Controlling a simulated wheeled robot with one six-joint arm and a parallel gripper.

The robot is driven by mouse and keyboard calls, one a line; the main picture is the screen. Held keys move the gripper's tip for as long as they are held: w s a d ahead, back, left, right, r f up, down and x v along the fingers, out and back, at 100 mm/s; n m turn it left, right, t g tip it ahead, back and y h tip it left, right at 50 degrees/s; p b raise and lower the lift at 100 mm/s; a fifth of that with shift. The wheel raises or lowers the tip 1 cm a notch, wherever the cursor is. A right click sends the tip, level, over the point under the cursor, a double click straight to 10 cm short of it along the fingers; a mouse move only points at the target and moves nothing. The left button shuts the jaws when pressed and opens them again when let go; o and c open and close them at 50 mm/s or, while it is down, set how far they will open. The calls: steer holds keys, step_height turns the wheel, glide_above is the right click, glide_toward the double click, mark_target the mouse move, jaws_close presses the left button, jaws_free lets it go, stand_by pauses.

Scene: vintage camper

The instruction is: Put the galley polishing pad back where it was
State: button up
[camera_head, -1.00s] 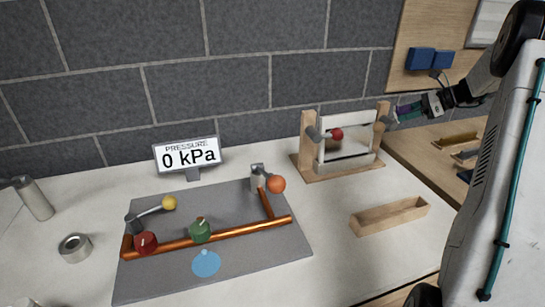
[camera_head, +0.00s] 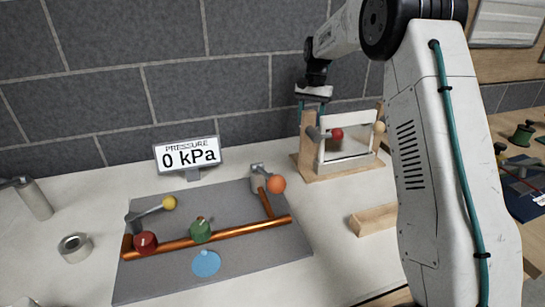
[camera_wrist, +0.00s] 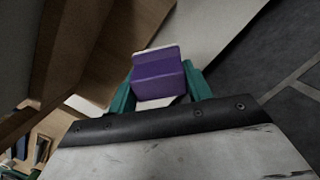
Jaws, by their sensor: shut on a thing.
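The polishing pad appears to be the purple block (camera_wrist: 160,75) with a pale edge, seen in the wrist view. My gripper (camera_wrist: 160,95) is shut on it, with a teal finger on each side. In the head view my gripper (camera_head: 314,100) points down just above the left post of a wooden stand (camera_head: 307,165), on its wall side. I cannot make out the pad there. The stand holds a white frame (camera_head: 347,123) and a lever with a red knob (camera_head: 337,134).
A wooden tray (camera_head: 372,219) stands in front of the stand, partly hidden by my arm. A grey board (camera_head: 150,285) with copper pipe (camera_head: 240,232) and valves lies to the left. A pressure display (camera_head: 188,155) stands behind it. The brick wall (camera_head: 240,95) is close behind.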

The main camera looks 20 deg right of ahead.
mark_target(272, 155)
steer(key=s+a+r+n+t+h, duration=0.1)
steer(key=a+r+n, duration=0.1)
steer(key=a+n, duration=0.85)
steer(key=a+f, duration=0.1)
steer(key=f, duration=0.2)
steer(key=a+f+m, duration=0.1)
steer(key=f, duration=0.3)
steer(key=a+f+m, duration=0.1)
steer(key=f, duration=0.2)
steer(key=shift+a+f+m, duration=0.15)
steer(key=shift+f+m, duration=0.05)
steer(key=shift+m, duration=0.05)
steer(key=o, duration=1.1)
steer(key=shift+r, duration=0.1)
step_height(272, 155, up, 12)
steer(key=shift+f, duration=0.1)
